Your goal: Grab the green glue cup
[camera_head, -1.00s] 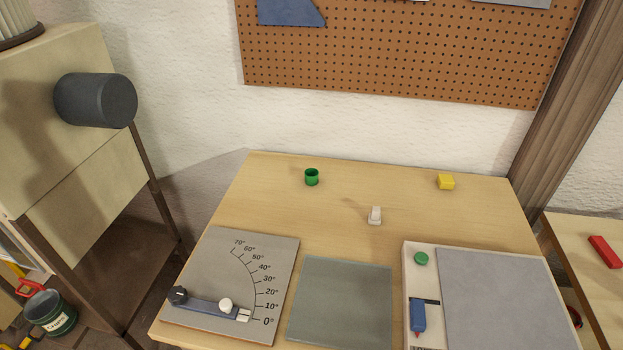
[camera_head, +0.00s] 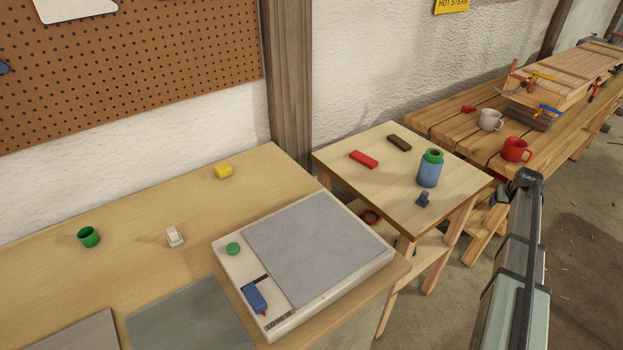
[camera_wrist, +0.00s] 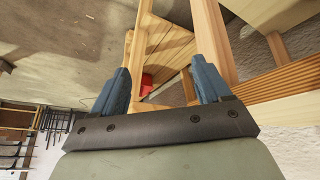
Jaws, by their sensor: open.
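The green glue cup (camera_head: 89,237) stands upright on the wooden worktable at the left of the head view. It is small, round and open at the top. My gripper (camera_wrist: 160,82) shows in the wrist view with its two blue fingers apart and nothing between them. In the head view my arm is at the right, well away from the cup, beside the small side table. The cup is not in the wrist view.
The side table (camera_head: 340,150) holds a blue jar with a green top (camera_head: 430,168) and a red block (camera_head: 363,159).

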